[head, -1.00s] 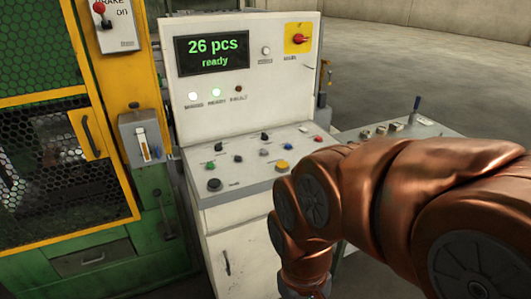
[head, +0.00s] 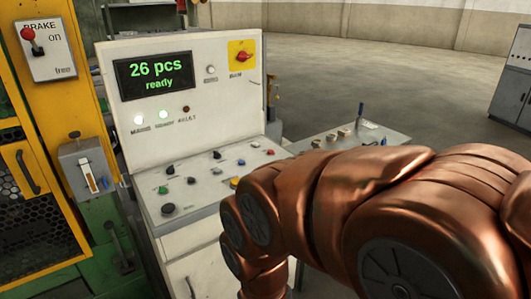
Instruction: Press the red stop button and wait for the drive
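A white control console stands left of centre in the head view, with a sloping panel (head: 204,200) of buttons and knobs. A small red button (head: 270,152) sits at the panel's far right edge, just beyond my copper-coloured arm. Nothing touches it. The display (head: 154,76) on the console's upright face reads "26 pcs" and "ready". Below it a white lamp and a green lamp are lit, and the fault lamp (head: 186,109) is dark. My arm reaches in from the right and bends down in front of the console. My gripper is out of the picture.
A red main switch on a yellow plate (head: 234,64) is at the console's upper right. A brake lever box (head: 47,48) and a green-yellow guarded machine (head: 30,200) stand at the left. A lower side desk (head: 375,140) is behind my arm. Open floor lies beyond.

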